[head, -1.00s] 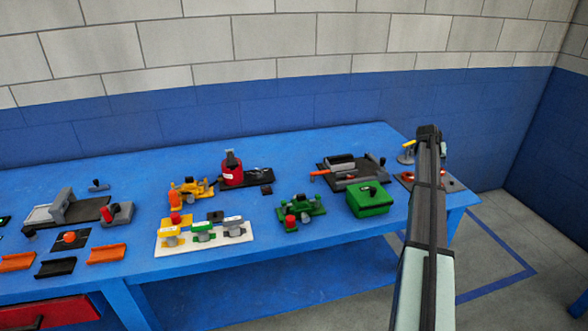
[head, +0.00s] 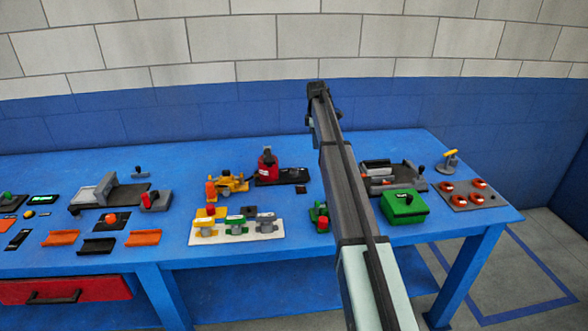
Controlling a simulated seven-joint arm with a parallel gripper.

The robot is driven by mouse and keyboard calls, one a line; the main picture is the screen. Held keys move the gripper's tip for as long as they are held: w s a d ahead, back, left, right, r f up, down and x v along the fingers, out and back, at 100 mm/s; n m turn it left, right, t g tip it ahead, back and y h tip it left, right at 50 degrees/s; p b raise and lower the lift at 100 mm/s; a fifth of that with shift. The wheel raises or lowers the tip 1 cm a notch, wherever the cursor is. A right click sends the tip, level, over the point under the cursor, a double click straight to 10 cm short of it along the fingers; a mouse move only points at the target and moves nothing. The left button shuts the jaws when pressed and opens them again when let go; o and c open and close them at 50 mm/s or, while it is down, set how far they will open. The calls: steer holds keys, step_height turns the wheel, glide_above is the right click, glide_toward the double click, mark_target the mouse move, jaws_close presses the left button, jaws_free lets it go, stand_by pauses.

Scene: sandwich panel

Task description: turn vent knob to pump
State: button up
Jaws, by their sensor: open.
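My gripper (head: 318,104) is at the far end of my raised arm, against the blue wall behind the table. It is small in the head view, partly hidden by the arm, and open and apart from the table's devices. I cannot tell which part is the vent knob or where pump is marked. My arm partly covers a green device with a red knob (head: 321,213).
The blue table (head: 180,290) is crowded. A red bottle (head: 267,165) and a grey clamp-like device (head: 110,190) stand at the back. Orange and black trays (head: 98,246) lie at front left. A plate with several red knobs (head: 470,196) sits at the right end. A red drawer (head: 55,290) is below.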

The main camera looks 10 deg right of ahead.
mark_target(294, 168)
steer(key=a+n+g, duration=0.1)
steer(key=a+n, duration=0.3)
steer(key=a, duration=0.5)
steer(key=shift+y, duration=0.4)
step_height(294, 168, down, 13)
steer(key=shift+a+f, duration=0.15)
steer(key=shift+c, duration=0.2)
steer(key=c, duration=1)
steer(key=shift+m, duration=0.3)
